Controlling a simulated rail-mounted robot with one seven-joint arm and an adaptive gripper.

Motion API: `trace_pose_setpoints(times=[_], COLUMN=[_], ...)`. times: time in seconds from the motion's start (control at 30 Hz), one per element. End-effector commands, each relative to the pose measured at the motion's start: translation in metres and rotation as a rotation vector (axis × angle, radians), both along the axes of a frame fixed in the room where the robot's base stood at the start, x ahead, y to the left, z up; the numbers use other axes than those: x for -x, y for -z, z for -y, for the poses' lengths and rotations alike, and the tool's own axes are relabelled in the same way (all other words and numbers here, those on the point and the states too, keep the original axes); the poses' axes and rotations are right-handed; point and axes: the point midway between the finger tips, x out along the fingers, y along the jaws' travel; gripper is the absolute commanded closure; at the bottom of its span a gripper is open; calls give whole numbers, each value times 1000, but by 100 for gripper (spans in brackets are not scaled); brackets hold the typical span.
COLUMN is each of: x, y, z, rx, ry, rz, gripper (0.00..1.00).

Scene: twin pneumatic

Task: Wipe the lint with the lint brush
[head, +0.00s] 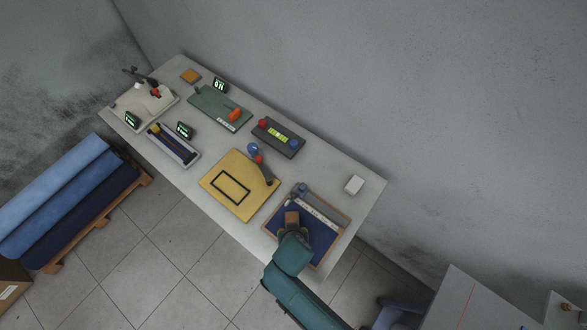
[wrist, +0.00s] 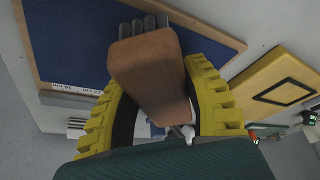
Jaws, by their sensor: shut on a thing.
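My gripper (head: 294,233) is at the near end of the blue pad and is shut on the lint brush (head: 291,218). In the wrist view, the yellow fingers of my gripper (wrist: 158,80) close on both sides of the brush's brown wooden block (wrist: 150,62). Its dark grey bristles (wrist: 145,24) point away from me over the blue pad (wrist: 75,40). I cannot tell whether they touch it. The pad (head: 322,236) lies in a wood-framed tray, with a white marked strip (head: 318,212) across it. I cannot make out the lint clearly.
A yellow board (head: 215,180) with a black rectangle lies left of the tray. A dark box with a green panel (head: 278,137) and other fixtures stand farther along the table.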

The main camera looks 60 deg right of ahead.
Motion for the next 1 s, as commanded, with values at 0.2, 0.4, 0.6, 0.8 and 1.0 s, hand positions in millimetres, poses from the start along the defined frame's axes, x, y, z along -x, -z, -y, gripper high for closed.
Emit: trace_pose_setpoints(times=[0.2,0.4,0.6,0.8,1.0], x=[-1,-1,-1,-1,-1], y=[-29,-47,-63,-66,-65], z=[0,-1,-1,-1,-1], rx=[1,1,1,1,2], ry=[-2,-3,-4,-4,-4], rz=[2,2,2,2,3], gripper=[88,88,88,88,88])
